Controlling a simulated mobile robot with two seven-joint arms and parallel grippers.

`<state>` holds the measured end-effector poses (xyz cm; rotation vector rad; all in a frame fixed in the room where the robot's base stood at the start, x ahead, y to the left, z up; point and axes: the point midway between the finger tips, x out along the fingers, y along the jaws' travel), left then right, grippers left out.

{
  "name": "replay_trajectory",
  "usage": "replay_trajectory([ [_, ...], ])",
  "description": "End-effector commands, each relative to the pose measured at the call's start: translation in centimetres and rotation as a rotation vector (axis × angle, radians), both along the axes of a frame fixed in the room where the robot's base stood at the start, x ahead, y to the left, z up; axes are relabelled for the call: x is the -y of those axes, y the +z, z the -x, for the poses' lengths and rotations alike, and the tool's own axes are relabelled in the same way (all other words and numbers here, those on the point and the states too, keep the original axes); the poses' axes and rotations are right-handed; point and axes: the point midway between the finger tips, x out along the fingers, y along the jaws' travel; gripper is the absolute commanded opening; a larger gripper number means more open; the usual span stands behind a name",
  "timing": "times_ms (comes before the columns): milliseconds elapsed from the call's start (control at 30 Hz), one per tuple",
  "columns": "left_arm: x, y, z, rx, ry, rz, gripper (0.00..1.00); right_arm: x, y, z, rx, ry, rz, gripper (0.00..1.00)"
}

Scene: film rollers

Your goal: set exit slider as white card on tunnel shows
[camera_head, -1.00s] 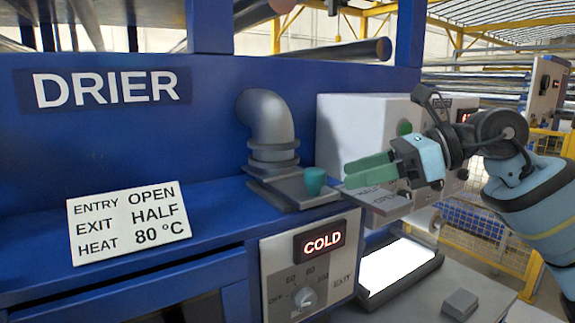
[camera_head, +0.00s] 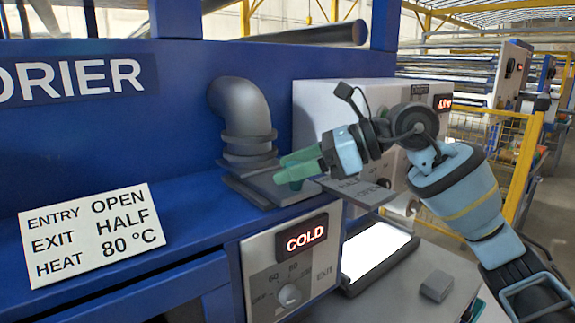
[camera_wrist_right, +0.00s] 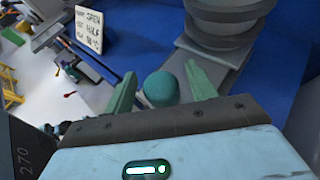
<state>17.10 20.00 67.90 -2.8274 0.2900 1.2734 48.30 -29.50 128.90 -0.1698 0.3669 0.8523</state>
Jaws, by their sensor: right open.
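The white card (camera_head: 92,232) leans on the blue drier ledge and reads ENTRY OPEN, EXIT HALF, HEAT 80 °C. The grey exit slider (camera_head: 262,186) lies at the foot of the bent grey pipe (camera_head: 242,115). Its green knob (camera_wrist_right: 161,88) shows in the right wrist view, between the open green fingers of my right gripper (camera_wrist_right: 162,86), with a gap on both sides. In the head view my right gripper (camera_head: 297,167) is at the slider's front end and mostly hides the knob. A grey plate (camera_head: 362,189) marked HALF and OPEN is partly behind the gripper. My left gripper is out of view.
A control panel (camera_head: 262,262) with a COLD display (camera_head: 307,239) and a dial (camera_head: 290,295) is below the slider. A pale housing (camera_head: 318,108) stands behind my right gripper. A bright lit slot (camera_head: 375,250) and a grey block (camera_head: 437,286) are at lower right.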

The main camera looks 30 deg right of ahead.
Motion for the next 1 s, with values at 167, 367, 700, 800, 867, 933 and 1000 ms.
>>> replay_trajectory([
  [167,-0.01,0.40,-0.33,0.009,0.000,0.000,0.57,-0.99,-0.47,-0.79,0.000,0.000,0.000,0.56],
  [367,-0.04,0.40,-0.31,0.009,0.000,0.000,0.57,-1.18,-0.70,-0.98,-0.002,0.001,0.000,0.56],
  [700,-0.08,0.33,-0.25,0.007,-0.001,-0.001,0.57,-1.15,-0.69,-0.97,-0.001,0.000,0.000,0.26],
  [800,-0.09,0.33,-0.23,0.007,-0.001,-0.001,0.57,-1.14,-0.68,-0.96,-0.001,0.000,0.000,0.13],
  [867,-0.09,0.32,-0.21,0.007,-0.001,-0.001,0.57,-1.14,-0.68,-0.96,-0.001,0.000,0.000,0.05],
  [933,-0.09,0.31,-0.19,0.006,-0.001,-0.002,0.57,-1.14,-0.67,-0.96,-0.001,0.000,0.000,0.00],
  [1000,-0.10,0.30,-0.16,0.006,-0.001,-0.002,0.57,-1.12,-0.68,-0.92,-0.001,0.000,0.000,0.00],
])
